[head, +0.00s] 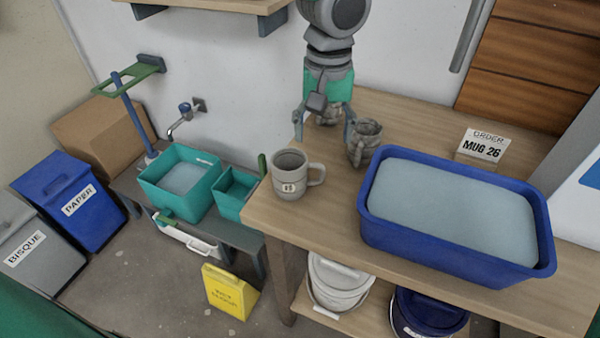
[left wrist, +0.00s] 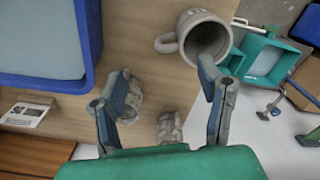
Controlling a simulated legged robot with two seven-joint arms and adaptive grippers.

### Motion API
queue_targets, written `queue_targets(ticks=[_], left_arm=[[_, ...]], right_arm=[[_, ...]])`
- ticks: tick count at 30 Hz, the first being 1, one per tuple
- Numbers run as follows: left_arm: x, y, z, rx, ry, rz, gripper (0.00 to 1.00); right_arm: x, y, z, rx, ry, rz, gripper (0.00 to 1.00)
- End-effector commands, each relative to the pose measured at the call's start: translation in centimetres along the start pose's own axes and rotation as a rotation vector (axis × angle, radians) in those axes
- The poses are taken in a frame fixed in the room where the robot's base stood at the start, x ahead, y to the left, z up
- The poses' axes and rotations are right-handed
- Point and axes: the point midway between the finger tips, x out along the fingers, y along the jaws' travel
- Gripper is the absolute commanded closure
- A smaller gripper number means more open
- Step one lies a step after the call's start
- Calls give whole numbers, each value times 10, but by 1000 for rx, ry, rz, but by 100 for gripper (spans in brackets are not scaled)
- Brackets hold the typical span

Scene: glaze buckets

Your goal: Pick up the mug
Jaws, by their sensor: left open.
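A grey mug (head: 289,180) with a small pale label and a handle on its right stands upright near the table's left edge. It also shows in the left wrist view (left wrist: 203,38), beyond the fingertips. My left gripper (head: 324,132) is open and empty, behind the mug and apart from it. In the left wrist view the gripper's (left wrist: 163,75) fingers are spread wide. A lumpy, rough grey mug (head: 365,142) stands just right of the gripper, close to a finger. Another rough grey piece (head: 328,114) is partly hidden behind the gripper. My right gripper is not in view.
A large blue tub (head: 450,252) of pale liquid fills the table's right side. An order card (head: 482,147) reading "MUG 26" stands behind it. Teal basins (head: 160,198) sit lower left. Lidded buckets (head: 338,285) are on the shelf below. Bare tabletop (head: 320,215) lies in front of the mug.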

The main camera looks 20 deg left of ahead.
Motion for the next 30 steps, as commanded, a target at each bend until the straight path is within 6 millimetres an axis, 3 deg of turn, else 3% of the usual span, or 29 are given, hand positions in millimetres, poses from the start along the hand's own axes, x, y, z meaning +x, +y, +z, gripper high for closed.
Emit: queue_targets(ticks=[1, 6, 13, 21, 30], left_arm=[[13, -2, -1, -3, -6, 0, 39], [42, -5, -4, -3, -8, 3, 39], [57, -2, -2, -3, -5, 1, 39], [95, 2, -4, 0, -4, -3, 39], [102, -2, -6, -2, -2, 3, 39]], right_arm=[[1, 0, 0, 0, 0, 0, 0], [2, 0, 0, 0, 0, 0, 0], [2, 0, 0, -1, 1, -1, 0], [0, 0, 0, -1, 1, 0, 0], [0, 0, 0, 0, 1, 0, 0]])
